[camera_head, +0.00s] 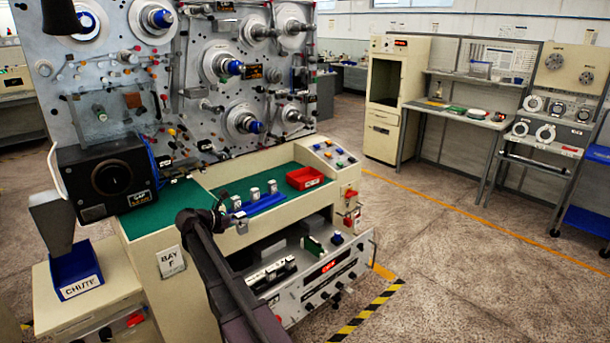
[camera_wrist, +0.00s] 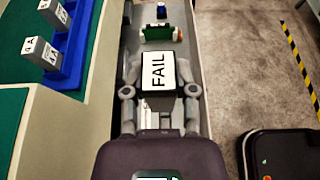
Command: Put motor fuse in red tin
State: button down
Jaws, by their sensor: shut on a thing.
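My gripper (camera_wrist: 159,95) is shut on a grey block with a white face reading FAIL (camera_wrist: 158,72). Whether this is the motor fuse I cannot tell. In the head view my gripper (camera_head: 235,215) is at the front edge of the bench, and the held block (camera_head: 241,224) shows small beside it. The open red tin (camera_head: 305,178) sits on the green bench top, to the right of and beyond my gripper. It is not visible in the wrist view.
A blue rack (camera_head: 262,205) with several upright grey fuses stands between my gripper and the red tin; it also shows in the wrist view (camera_wrist: 75,60). An open equipment shelf (camera_head: 300,262) lies below the bench edge. A blue CHUTE bin (camera_head: 76,265) is at left.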

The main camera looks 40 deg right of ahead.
aim_at(241, 215)
notch_tip(241, 215, up, 15)
jog(key=p, duration=1.3)
jog(key=shift+p, duration=0.3)
jog(key=shift+s+f, duration=0.1)
jog(key=shift+s, duration=0.05)
